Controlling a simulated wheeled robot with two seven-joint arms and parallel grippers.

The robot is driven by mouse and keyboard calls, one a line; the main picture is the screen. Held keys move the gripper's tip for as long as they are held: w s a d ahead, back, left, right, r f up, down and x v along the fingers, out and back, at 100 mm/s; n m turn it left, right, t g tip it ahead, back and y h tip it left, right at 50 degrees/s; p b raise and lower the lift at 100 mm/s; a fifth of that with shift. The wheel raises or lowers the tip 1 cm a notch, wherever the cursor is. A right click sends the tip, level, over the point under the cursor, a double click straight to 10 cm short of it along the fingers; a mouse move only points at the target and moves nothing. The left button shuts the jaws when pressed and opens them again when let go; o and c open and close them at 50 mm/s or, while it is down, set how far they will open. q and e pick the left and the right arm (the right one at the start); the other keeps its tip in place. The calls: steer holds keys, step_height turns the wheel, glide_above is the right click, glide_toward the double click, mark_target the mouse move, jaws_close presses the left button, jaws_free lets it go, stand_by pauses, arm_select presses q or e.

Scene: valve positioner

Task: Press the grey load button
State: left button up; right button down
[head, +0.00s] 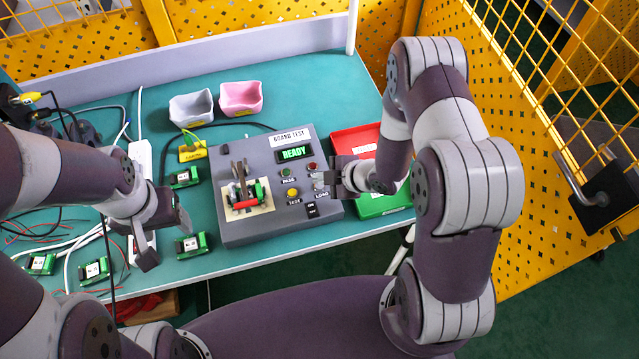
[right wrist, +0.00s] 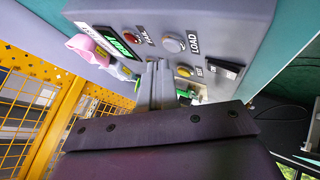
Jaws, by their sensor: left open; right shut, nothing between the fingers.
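The grey load button (right wrist: 172,43) sits on the sloped face of the grey board test box (head: 240,160), beside its LOAD label. It also shows in the head view (head: 319,186), close to my right gripper (head: 335,180). In the right wrist view my right gripper (right wrist: 155,82) is shut and empty, with its tips near the panel, between the red fail button (right wrist: 131,38) and the yellow test button (right wrist: 184,71). The load button looks uncovered there; I cannot tell whether the tips touch the panel. My left gripper (head: 165,238) is open and empty over the table's front left.
The display (head: 293,153) reads READY. A black switch (head: 311,210) is below the buttons. A lever fixture (head: 243,190) stands on the box's left. Red (head: 355,137) and green (head: 385,204) trays lie to the right. Several green boards and cables lie left.

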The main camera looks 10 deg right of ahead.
mark_target(323, 188)
stand_by(0.5)
steer(key=shift+f+b, duration=0.35)
steer(key=shift+f, duration=0.1)
steer(key=shift+f+b, duration=0.35)
steer(key=shift+f, duration=0.05)
stand_by(0.4)
steer(key=shift+r, duration=0.15)
steer(key=shift+r+p, duration=0.7)
steer(key=shift+p, duration=0.05)
step_height(323, 188, up, 5)
steer(key=p, duration=0.4)
steer(key=shift+r, duration=0.1)
stand_by(0.7)
